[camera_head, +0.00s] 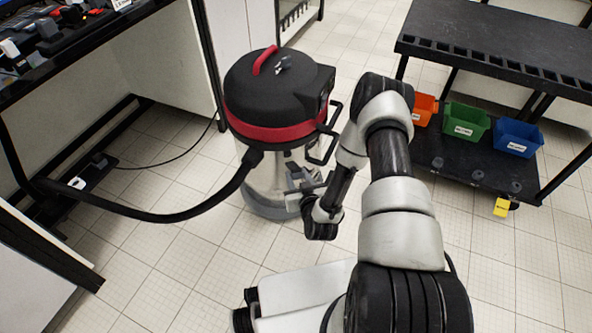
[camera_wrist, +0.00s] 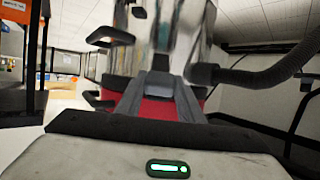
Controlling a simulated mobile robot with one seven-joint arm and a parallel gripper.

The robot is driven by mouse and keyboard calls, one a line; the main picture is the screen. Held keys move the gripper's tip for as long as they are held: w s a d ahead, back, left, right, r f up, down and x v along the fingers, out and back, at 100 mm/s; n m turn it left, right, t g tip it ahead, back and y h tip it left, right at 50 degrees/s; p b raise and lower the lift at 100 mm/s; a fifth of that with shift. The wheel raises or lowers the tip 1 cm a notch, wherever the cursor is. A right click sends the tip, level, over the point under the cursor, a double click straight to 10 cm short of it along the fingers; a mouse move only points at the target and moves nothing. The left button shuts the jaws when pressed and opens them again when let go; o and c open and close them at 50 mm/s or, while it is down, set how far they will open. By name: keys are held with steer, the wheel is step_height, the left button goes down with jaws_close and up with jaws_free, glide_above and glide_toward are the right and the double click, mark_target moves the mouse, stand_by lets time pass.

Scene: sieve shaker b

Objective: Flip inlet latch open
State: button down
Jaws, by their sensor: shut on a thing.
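A vacuum with a black lid, a red band and a shiny metal drum (camera_head: 262,178) stands on the floor in the head view. My gripper (camera_head: 294,172) is at the drum's right front side, below the red band. In the wrist view, which looks upside down, the grey fingers of my gripper (camera_wrist: 160,66) reach to the drum and close together there. They are shut on a small part at the drum, taken as the inlet latch, which the fingers hide almost fully. How far the latch is turned cannot be seen.
A black hose (camera_head: 215,205) leaves the vacuum to the left. A black handle frame (camera_head: 328,140) stands out at its right. A black cart (camera_head: 465,160) with orange, green and blue bins is at the right. A workbench (camera_head: 60,70) is at the left. Tiled floor is clear in front.

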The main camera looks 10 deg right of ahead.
steer(key=shift+s+f+t+b, duration=0.35)
steer(key=shift+s+f+t, duration=0.15)
steer(key=shift+f, duration=0.3)
steer(key=c, duration=1.2)
jaws_free()
steer(key=shift+w, duration=0.1)
steer(key=shift+r, duration=0.1)
steer(key=p+v, duration=0.5)
steer(key=v, duration=1.2)
steer(key=shift+s, duration=0.25)
steer(key=shift+w+d, duration=0.1)
